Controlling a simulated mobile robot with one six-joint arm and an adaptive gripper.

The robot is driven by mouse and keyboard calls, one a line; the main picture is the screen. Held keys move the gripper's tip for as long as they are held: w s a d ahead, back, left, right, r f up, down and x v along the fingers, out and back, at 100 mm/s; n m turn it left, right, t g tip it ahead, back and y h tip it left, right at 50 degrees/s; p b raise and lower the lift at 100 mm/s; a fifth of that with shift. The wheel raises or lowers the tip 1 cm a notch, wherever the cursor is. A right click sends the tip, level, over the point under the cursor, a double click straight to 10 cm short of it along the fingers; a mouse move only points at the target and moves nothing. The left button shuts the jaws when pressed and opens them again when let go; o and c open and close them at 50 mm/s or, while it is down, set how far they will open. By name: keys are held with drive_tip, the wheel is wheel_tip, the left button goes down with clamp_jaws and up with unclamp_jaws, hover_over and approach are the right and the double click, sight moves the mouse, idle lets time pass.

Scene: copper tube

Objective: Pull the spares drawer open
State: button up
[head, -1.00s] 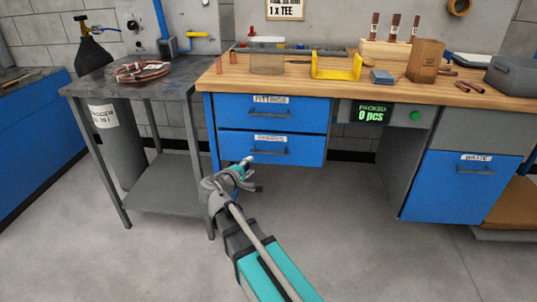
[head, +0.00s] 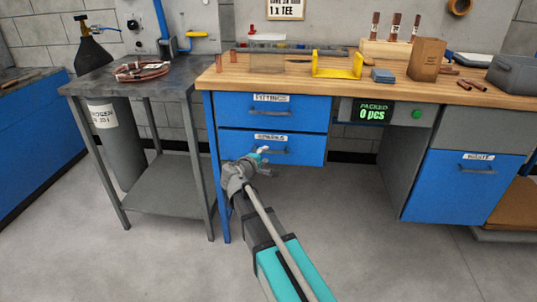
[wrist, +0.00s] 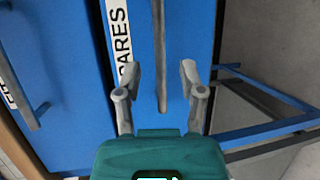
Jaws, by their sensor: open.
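The spares drawer (head: 308,149) is the lower blue drawer under the bench top and looks closed, with a white label. It fills much of the wrist view, turned sideways (wrist: 185,30). Its dark bar handle (wrist: 160,50) lies between my gripper's fingers in that picture; I cannot tell whether they touch it. My gripper (wrist: 160,82) is open, one finger on each side of the handle's line. In the head view my gripper (head: 264,162) is in front of the drawer and hides part of its lower middle.
The fittings drawer (head: 310,108) is closed just above. A grey side table (head: 160,186) stands close on the left. A blue bench leg (wrist: 265,130) shows at the right of the wrist view. The waste drawer (head: 450,195) is further right. The floor in front is clear.

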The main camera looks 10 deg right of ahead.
sight(268, 152)
drive_tip(key=shift+x, duration=2.1)
clamp_jaws()
drive_tip(key=shift+a, duration=0.1)
